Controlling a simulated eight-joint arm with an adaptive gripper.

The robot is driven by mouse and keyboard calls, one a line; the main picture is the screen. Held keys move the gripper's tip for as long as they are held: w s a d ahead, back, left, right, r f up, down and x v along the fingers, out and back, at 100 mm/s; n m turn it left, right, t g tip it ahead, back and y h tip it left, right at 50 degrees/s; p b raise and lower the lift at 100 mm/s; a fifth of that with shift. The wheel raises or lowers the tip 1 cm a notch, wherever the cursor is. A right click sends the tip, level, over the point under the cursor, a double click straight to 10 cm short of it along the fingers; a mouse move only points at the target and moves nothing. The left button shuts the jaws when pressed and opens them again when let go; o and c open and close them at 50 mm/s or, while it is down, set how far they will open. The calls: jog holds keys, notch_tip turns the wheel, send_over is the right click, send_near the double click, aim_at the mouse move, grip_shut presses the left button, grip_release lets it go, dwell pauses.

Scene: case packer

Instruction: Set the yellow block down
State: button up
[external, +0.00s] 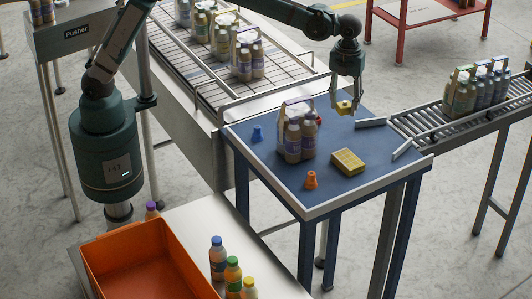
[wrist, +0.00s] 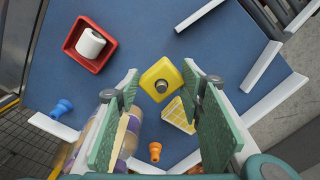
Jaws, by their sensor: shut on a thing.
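The yellow block (external: 344,108) has a dark round hole in its top. My gripper (external: 344,103) is shut on it and holds it over the far part of the blue table (external: 255,160). In the wrist view the block (wrist: 161,84) sits between the green finger pads of my gripper (wrist: 161,88). Its height over the table is hard to tell.
The wrist view shows a red tray (wrist: 74,63) with a white roll (wrist: 90,44).

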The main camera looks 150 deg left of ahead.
jog(key=s+a+n, duration=0.1)
jog(key=s+a, duration=0.3)
jog(key=s, duration=0.4)
jog(key=s+a+n, duration=0.1)
jog(key=s+a, duration=0.4)
jog(key=s, duration=0.2)
jog(key=shift+s+a+r, duration=0.15)
jog(key=shift+s+a, duration=0.1)
jog(key=shift+s, duration=0.1)
jog(key=shift+f, duration=3.15)
jog(key=shift+f, duration=1.85)
jog(key=shift+f, duration=0.15)
jog(key=o, duration=0.9)
